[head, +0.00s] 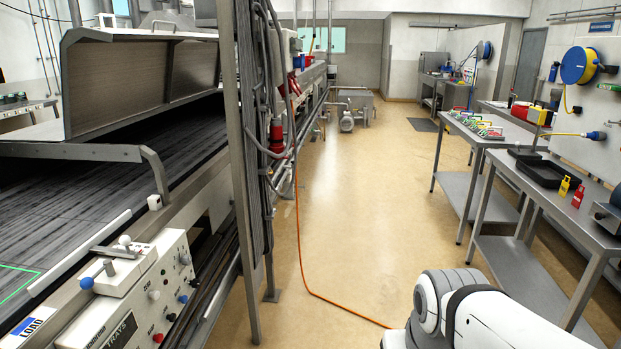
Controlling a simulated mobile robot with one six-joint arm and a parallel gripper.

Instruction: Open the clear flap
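I cannot make out a clear flap in the head view. A metal hood (135,80) stands over the dark conveyor belt (95,210) of the machine at left; its panels look opaque. A white control box (120,290) with several coloured knobs and a lever sits on the machine's near side. My white arm link shows at the bottom right, over the floor and apart from the machine. My gripper is out of view, so its state and contact are hidden.
An upright metal post (240,170) with cables stands beside the machine. An orange cable (318,294) runs across the floor. Workbenches (565,215) with tools, a black tray and a blue hose reel (578,65) line the right. The aisle floor (365,200) between is mostly clear.

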